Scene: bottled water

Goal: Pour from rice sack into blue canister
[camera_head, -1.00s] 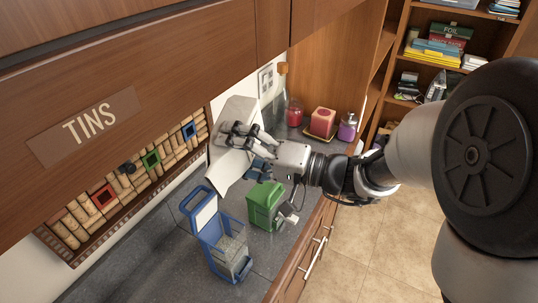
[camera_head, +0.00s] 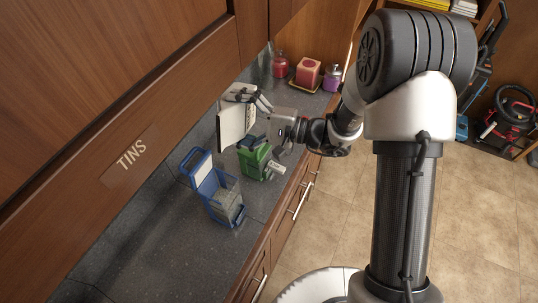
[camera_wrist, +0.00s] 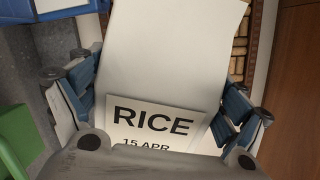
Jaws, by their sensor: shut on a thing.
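The white rice sack (camera_head: 231,126) is held in my gripper (camera_head: 250,99) over the counter, beside the green canister. In the wrist view the sack (camera_wrist: 175,50) lies between the blue-padded fingers, its label reading RICE, 15 APR. My gripper is shut on it. The blue canister (camera_head: 222,186) stands on the counter, nearer the camera than the sack, with its lid raised at the back left and see-through walls. A blue piece, probably this canister, shows at the top left of the wrist view (camera_wrist: 18,14). The sack's mouth cannot be made out, and no grain is seen falling.
A green canister (camera_head: 256,162) stands close to the right of the blue one, under my gripper. A red jar (camera_head: 280,66), a red box on a tray (camera_head: 307,74) and a purple jar (camera_head: 332,79) stand at the back. A cabinet marked TINS (camera_head: 133,152) overhangs the left.

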